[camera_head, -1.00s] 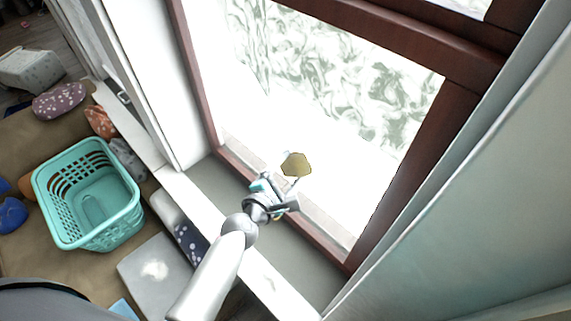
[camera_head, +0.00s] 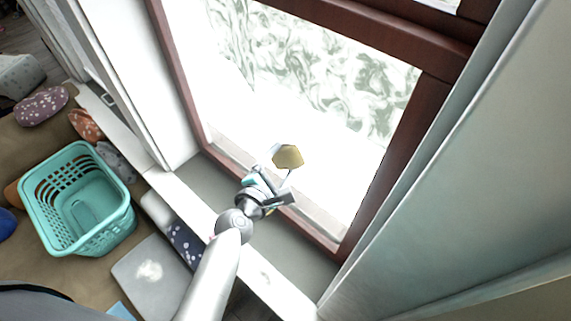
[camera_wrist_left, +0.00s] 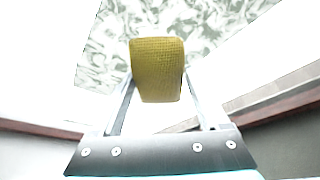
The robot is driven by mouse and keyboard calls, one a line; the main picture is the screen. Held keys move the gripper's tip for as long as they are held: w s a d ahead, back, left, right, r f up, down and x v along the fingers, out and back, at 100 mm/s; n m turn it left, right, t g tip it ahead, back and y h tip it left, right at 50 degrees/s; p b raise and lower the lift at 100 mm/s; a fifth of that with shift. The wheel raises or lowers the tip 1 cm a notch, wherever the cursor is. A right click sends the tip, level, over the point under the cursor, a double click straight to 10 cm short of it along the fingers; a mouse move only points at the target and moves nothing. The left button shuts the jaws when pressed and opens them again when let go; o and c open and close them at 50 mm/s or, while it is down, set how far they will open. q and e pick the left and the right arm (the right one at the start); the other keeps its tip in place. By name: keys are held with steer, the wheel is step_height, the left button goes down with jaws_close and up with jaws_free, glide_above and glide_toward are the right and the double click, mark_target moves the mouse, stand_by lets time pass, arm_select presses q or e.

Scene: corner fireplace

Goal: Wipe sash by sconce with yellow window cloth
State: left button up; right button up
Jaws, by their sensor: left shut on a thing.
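The yellow window cloth (camera_head: 288,157) is a small padded piece held by my left gripper (camera_head: 281,184) in front of the bright lower window pane. The left wrist view shows the cloth (camera_wrist_left: 157,68) between the two fingers, which are shut on it. The sash (camera_head: 388,172) has a dark red-brown frame around a bright pane with a grey-green swirled pattern above. The cloth overlaps the lower pane in the picture; I cannot tell whether it touches the glass. No sconce shows. My right gripper is not in view.
A grey sill (camera_head: 215,185) runs below the window. A pale curtain or panel (camera_head: 470,190) stands close on the right. A teal basket (camera_head: 75,235) and several cushions lie on a brown seat at left. A grey cushion (camera_head: 155,275) lies near my arm.

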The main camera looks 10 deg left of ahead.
arm_select(q)
steer(key=shift+w+a, duration=0.3)
steer(key=shift+a, duration=0.25)
steer(key=shift+w+a, duration=0.3)
steer(key=shift+a, duration=0.2)
steer(key=shift+w+a+b, duration=0.2)
steer(key=shift+w+a, duration=0.3)
steer(key=shift+a, duration=0.25)
steer(key=shift+w+a+b, duration=0.15)
steer(key=shift+w+a, duration=0.35)
steer(key=shift+a, duration=0.2)
steer(key=shift+w+a+b, duration=0.2)
steer(key=shift+w+a, duration=0.25)
steer(key=shift+a, duration=0.35)
steer(key=shift+w+a+b, duration=0.2)
steer(key=shift+w+a, duration=0.2)
steer(key=shift+a, duration=0.35)
steer(key=shift+w+a+b, duration=0.4)
steer(key=shift+w+a, duration=0.15)
steer(key=shift+a, duration=0.4)
steer(key=shift+w+a+b, duration=0.35)
steer(key=shift+w+a, duration=0.25)
steer(key=shift+a, duration=0.4)
steer(key=shift+w+a+b, duration=0.4)
steer(key=shift+w+a, duration=0.15)
steer(key=shift+a, duration=0.4)
glide_toward(243, 122)
steer(key=shift+w+a+f, duration=0.25)
steer(key=shift+a+f, duration=0.5)
steer(key=shift+a, duration=0.05)
